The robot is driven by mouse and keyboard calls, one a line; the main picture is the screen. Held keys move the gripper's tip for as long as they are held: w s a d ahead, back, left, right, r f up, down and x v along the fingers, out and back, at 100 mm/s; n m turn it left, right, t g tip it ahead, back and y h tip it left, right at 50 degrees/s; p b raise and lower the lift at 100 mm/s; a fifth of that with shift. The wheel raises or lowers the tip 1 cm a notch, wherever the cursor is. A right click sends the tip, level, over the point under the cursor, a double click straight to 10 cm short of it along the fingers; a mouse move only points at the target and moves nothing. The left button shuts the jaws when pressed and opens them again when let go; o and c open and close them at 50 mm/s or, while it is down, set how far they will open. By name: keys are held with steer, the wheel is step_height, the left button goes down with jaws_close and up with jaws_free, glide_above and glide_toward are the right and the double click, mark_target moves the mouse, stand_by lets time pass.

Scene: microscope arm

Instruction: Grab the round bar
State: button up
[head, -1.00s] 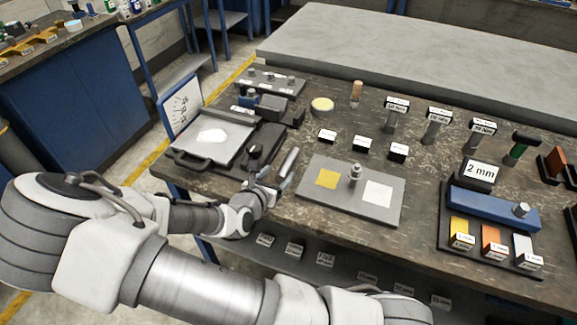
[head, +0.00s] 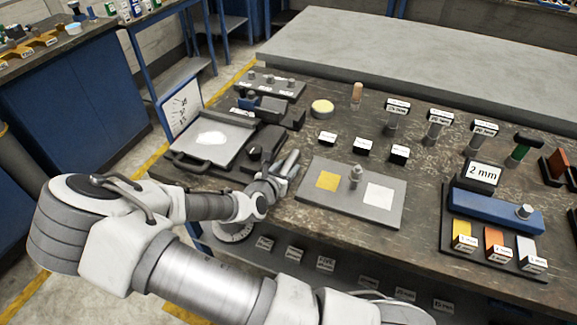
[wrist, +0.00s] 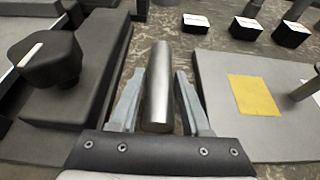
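The round bar (wrist: 158,85) is a plain grey metal cylinder. In the wrist view it lies lengthwise between the two grey fingers of my gripper (wrist: 158,100), with a visible gap on each side. The gripper is open, and the bar's near end is close to the dark palm. In the head view the bar (head: 291,160) shows just beyond my gripper (head: 278,174), near the table's front edge. I cannot tell how far the fingertips are above the tabletop.
A dark device with a knob (wrist: 50,60) stands close on the left. A grey plate (head: 340,209) with yellow and white squares and a metal post lies close on the right. Several small labelled black blocks (head: 362,146) stand behind. The table's front edge is near.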

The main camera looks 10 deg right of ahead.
jaws_close()
stand_by(1.1)
